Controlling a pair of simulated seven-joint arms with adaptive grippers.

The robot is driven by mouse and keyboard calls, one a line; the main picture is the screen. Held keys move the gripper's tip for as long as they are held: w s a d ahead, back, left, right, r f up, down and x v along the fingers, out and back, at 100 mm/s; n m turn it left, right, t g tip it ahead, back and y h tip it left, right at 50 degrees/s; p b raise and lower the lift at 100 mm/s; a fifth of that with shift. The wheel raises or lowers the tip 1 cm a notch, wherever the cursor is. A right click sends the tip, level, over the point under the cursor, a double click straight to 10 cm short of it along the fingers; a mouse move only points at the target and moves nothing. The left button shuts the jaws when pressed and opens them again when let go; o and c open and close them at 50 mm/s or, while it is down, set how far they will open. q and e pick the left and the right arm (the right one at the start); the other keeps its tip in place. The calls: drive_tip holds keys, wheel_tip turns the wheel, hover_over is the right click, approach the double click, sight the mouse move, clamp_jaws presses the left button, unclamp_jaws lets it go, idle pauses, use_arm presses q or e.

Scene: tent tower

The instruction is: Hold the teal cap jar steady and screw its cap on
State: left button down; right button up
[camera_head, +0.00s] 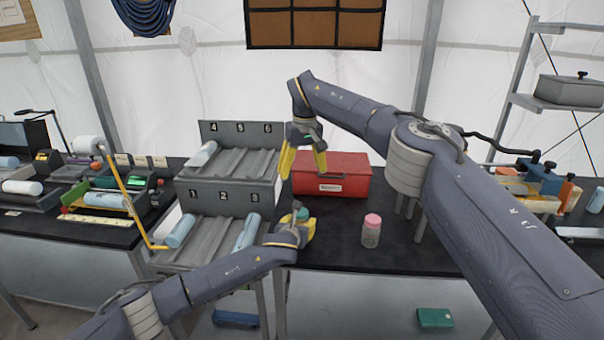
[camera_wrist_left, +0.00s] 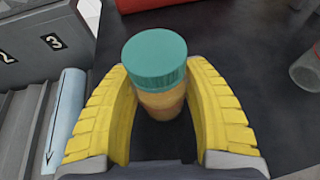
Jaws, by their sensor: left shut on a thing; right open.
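The teal cap jar (camera_wrist_left: 160,102) stands upright between the yellow fingers of my left gripper (camera_wrist_left: 160,85), which is shut on its body. Its teal cap (camera_wrist_left: 154,60) sits on top; how tight it is cannot be seen. In the head view the teal cap (camera_head: 302,213) shows just above my left gripper (camera_head: 297,232), near the front of the dark table. My right gripper (camera_head: 304,165) is open and empty, pointing down above and behind the jar, in front of the red box. It is apart from the cap.
A red box (camera_head: 345,172) stands behind the jar. A pink-capped clear jar (camera_head: 371,232) stands to the right. Grey numbered racks (camera_head: 222,190) with light blue rolls are close on the left. The dark table (camera_head: 335,235) is clear between the two jars.

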use_arm(q)
drive_tip(key=shift+f, duration=0.1)
drive_tip(key=c, duration=0.5)
unclamp_jaws()
drive_tip(key=shift+s, duration=0.1)
drive_tip(key=v, duration=1.1)
drive_tip(key=shift+s+r, duration=0.3)
drive_tip(key=shift+r, duration=0.05)
